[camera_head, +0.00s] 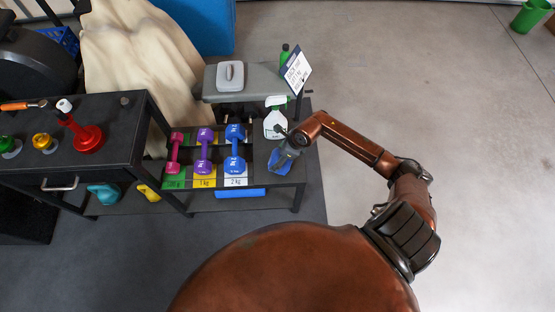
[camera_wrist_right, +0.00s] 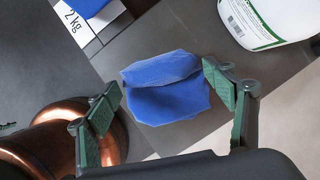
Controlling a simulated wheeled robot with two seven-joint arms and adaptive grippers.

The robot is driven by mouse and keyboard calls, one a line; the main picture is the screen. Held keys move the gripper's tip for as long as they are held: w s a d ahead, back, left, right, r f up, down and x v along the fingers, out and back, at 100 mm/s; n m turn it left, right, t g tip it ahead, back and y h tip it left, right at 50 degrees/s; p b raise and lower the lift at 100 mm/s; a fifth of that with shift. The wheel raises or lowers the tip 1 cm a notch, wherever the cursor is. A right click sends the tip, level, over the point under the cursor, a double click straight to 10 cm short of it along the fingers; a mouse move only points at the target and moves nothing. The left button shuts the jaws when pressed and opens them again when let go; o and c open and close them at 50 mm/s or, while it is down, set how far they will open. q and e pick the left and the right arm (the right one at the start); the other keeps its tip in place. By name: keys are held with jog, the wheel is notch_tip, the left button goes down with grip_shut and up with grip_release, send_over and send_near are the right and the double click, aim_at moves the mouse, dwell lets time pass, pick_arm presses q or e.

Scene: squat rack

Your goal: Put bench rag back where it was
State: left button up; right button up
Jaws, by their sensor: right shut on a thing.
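The bench rag (camera_head: 279,164) is a folded blue cloth at the right end of the low dark rack shelf, right of the blue dumbbell. In the right wrist view the rag (camera_wrist_right: 165,102) lies between the two green-padded fingers. My right gripper (camera_head: 287,153) reaches down over the shelf and is shut on the rag, with its fingers on either side of it. I cannot tell whether the rag touches the shelf. My left gripper is not in view.
A white spray bottle (camera_head: 275,122) stands close behind the right gripper. Pink, purple and blue (camera_head: 235,150) dumbbells lie to the left above weight labels. A grey bench (camera_head: 252,84) and a tilted sign (camera_head: 297,70) are behind. The floor right of the rack is clear.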

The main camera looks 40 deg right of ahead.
aim_at(289, 164)
notch_tip(289, 164, down, 3)
jog(key=shift+f+b, duration=0.15)
jog(key=shift+b, duration=0.3)
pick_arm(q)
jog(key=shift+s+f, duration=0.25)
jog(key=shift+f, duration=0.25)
pick_arm(e)
jog(key=o, duration=1.1)
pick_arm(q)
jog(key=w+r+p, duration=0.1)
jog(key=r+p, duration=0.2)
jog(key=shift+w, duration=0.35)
pick_arm(e)
jog(key=v, duration=1.2)
